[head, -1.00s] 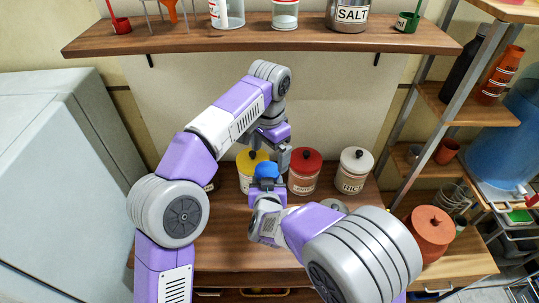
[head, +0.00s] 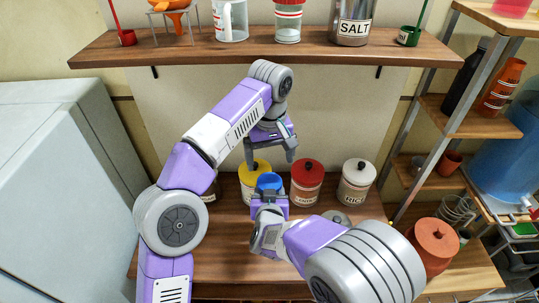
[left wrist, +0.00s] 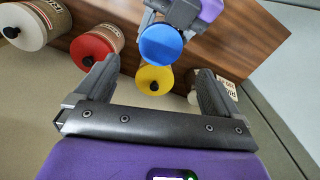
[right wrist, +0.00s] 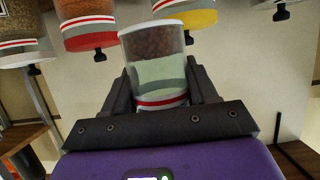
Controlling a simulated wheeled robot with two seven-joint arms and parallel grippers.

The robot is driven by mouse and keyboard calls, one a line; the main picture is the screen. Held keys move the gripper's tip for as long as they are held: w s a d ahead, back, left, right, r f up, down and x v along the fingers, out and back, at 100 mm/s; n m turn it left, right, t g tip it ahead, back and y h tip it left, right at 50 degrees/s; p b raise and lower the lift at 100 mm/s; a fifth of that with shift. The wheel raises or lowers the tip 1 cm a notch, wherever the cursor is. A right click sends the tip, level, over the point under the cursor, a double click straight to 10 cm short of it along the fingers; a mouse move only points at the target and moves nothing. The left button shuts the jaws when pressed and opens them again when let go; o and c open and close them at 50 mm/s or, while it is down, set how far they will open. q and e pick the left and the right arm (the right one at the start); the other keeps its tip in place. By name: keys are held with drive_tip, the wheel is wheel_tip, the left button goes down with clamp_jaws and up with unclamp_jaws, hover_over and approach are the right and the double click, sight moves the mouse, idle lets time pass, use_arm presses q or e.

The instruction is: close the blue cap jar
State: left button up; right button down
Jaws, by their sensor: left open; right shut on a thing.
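The blue cap (head: 268,181) sits at the top of the jar held by my right gripper (head: 270,200); it shows as a round blue disc in the left wrist view (left wrist: 161,45). I cannot tell how firmly it is seated. The clear jar (right wrist: 155,55) has brown contents and red-and-white bands, and is clamped between the right fingers in the right wrist view. My left gripper (head: 270,153) is open and empty, above and apart from the cap, fingers pointing down. The jar is largely hidden in the head view.
A yellow-lidded jar (head: 255,167), a red-lidded jar (head: 306,185) and a white-lidded jar (head: 356,182) stand behind on the counter. A wooden shelf (head: 270,50) with containers spans above. A brown-red pot (head: 433,245) stands at right. Bare counter (head: 215,250) lies at front left.

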sight(270, 181)
use_arm(q)
drive_tip(key=shift+r+n, duration=0.15)
drive_tip(key=shift+n, duration=0.65)
drive_tip(key=shift+f, duration=4)
drive_tip(key=c, duration=1.1)
drive_tip(key=m, duration=1.3)
